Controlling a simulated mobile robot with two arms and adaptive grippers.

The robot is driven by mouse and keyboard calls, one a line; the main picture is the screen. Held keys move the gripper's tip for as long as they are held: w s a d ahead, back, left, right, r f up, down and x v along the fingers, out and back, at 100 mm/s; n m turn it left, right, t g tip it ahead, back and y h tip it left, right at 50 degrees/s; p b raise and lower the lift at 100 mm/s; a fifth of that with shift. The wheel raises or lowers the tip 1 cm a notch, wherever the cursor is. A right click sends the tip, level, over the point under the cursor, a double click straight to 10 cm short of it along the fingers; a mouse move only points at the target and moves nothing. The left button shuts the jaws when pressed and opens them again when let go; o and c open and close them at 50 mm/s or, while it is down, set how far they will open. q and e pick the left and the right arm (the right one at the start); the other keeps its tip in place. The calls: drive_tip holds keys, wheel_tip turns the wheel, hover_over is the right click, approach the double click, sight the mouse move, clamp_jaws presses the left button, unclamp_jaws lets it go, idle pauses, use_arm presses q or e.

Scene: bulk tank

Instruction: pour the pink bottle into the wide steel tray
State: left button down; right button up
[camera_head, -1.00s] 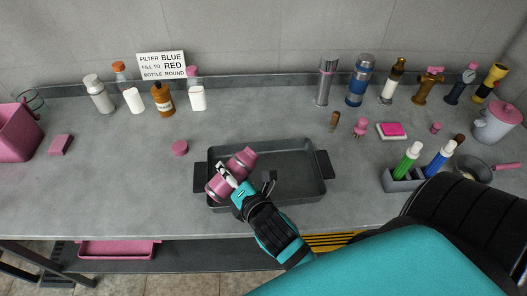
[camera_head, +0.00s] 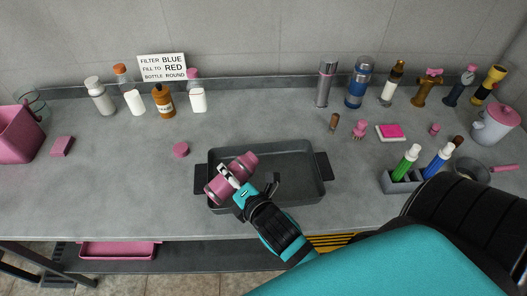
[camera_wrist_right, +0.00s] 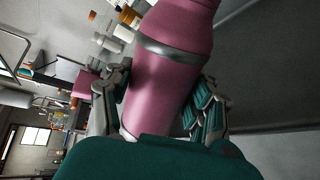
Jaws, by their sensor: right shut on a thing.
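The pink bottle (camera_head: 243,165), with a steel band, is in my right gripper (camera_head: 232,182), tilted over the left part of the wide steel tray (camera_head: 300,196). Its narrower end points up and to the right in the head view. In the right wrist view the pink bottle (camera_wrist_right: 165,85) sits between the fingers of my right gripper (camera_wrist_right: 160,95), which are closed around its body. The dark grey tray lies on the counter with a handle at each end. I cannot see any liquid in the tray or leaving the bottle. My left gripper is not in view.
Bottles, including a brown one (camera_head: 163,101), stand at the back left by a sign (camera_head: 163,67). A pink puck (camera_head: 181,149) lies left of the tray. A grey holder (camera_head: 401,182) with green and blue bottles stands to the right. The counter left of the tray is mostly clear.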

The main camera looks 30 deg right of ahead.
drive_tip(key=shift+d+m+y+p, duration=0.4)
drive_tip(key=shift+d+m+p, duration=0.2)
drive_tip(key=shift+p, duration=0.25)
idle(0.4)
drive_tip(key=shift+w+d+f+m+y+p, duration=0.15)
drive_tip(key=shift+m+y+p, duration=0.4)
drive_tip(key=shift+p, duration=0.6)
drive_tip(key=shift+s+d+f+m+y+p, duration=0.1)
drive_tip(key=shift+f+m+y+p, duration=0.2)
drive_tip(key=shift+m+p, duration=0.6)
idle(0.7)
drive_tip(key=shift+r+p, duration=0.2)
drive_tip(key=shift+p, duration=0.3)
drive_tip(key=shift+d+r+m+y+p, duration=0.2)
drive_tip(key=shift+r+m+y+p, duration=0.1)
drive_tip(key=shift+p, duration=0.65)
drive_tip(key=shift+f, duration=0.1)
